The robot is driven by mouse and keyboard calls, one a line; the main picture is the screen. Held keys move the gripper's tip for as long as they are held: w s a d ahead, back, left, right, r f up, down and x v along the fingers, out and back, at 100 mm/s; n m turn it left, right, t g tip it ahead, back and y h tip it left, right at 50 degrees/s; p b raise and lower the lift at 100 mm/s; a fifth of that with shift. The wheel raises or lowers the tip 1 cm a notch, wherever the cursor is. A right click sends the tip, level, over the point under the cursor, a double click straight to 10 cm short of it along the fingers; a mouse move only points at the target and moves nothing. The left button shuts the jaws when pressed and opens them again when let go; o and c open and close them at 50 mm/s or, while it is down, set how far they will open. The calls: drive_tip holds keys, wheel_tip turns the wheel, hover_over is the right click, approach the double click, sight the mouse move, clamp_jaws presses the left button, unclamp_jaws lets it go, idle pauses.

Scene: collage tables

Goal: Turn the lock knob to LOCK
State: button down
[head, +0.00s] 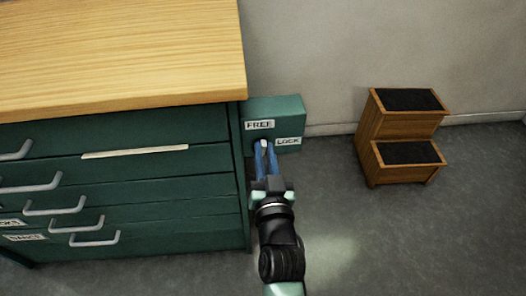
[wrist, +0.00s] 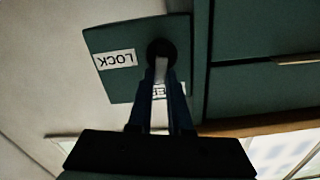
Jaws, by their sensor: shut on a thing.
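The green lock box (head: 290,110) is mounted beside the cabinet, with a FREE label (head: 259,125) at upper left and a LOCK label (head: 288,141) at right. In the wrist view the box (wrist: 100,38) appears upside down. The lock knob has a round black hub (wrist: 161,49) and a pale lever (wrist: 160,105); the lever points toward the partly covered FREE label (wrist: 178,89), not the LOCK label (wrist: 117,59). My gripper (head: 264,146) has its blue fingers shut on the lever, one on each side. The fingers hide part of the knob.
The green drawer cabinet (head: 190,215) with a wooden top (head: 120,50) stands close on the left, its grey handles sticking out. A wooden step stool (head: 395,165) stands to the right against the wall. The grey floor between is clear.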

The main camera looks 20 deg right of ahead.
drive_tip(key=shift+s+d+f+m, duration=0.1)
drive_tip(key=shift+d+f+m, duration=0.2)
drive_tip(key=shift+m, duration=2.25)
drive_tip(key=shift+s+d+f+m, duration=0.1)
drive_tip(key=shift+d+f+m, duration=0.25)
drive_tip(key=shift+m, duration=2.25)
drive_tip(key=shift+s+d+f+m, duration=0.15)
drive_tip(key=shift+f+m, duration=0.25)
drive_tip(key=shift+m, duration=2.15)
drive_tip(key=shift+w, duration=0.1)
drive_tip(key=c, duration=0.8)
unclamp_jaws()
drive_tip(key=shift+c, duration=0.2)
drive_tip(key=b+v, duration=0.1)
drive_tip(key=v, duration=1.2)
